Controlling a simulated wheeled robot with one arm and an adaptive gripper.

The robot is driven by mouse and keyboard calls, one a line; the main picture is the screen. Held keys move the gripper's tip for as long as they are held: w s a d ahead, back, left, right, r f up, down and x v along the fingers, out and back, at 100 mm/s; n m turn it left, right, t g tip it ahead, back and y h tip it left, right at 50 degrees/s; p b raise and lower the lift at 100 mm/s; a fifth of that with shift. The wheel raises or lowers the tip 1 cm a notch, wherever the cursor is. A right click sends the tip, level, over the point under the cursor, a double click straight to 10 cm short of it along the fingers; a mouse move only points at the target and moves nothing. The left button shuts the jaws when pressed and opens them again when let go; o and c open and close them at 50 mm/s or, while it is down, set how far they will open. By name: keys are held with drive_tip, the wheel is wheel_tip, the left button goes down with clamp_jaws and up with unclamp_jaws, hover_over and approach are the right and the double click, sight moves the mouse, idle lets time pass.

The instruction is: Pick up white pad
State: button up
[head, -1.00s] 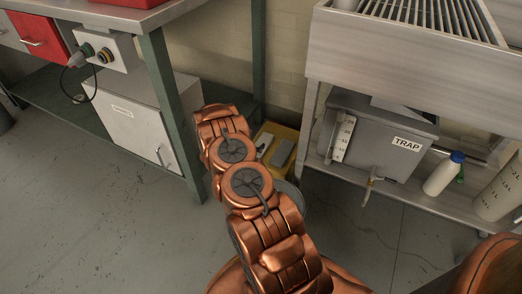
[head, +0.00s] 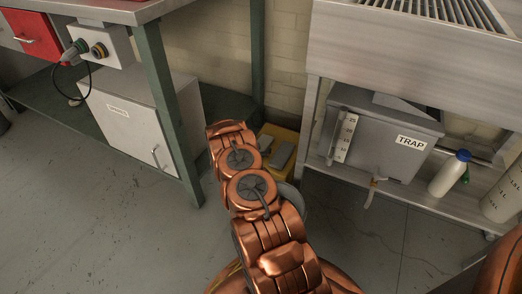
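A yellow bin (head: 282,133) stands on the floor between the green-legged bench and the steel sink stand, partly behind my copper arm. Two pads show in it: a pale one (head: 264,143), mostly covered by my arm, and a light grey one (head: 283,155) leaning to the right. I cannot tell for sure which is the white pad. My gripper is not in view; only my arm's links show, rising from the bottom middle toward the bin.
A grey cabinet (head: 132,115) sits under the bench at left, beside a green leg (head: 170,110). A round grey rim (head: 292,195) shows behind my arm. At right a shelf holds a TRAP box (head: 385,140) and a white bottle (head: 449,174). The left floor is clear.

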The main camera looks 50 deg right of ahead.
drive_tip(key=shift+w+d+f, duration=0.15)
drive_tip(key=shift+d, duration=0.3)
drive_tip(key=shift+c, duration=0.2)
drive_tip(key=c, duration=1)
drive_tip(key=shift+o, duration=0.2)
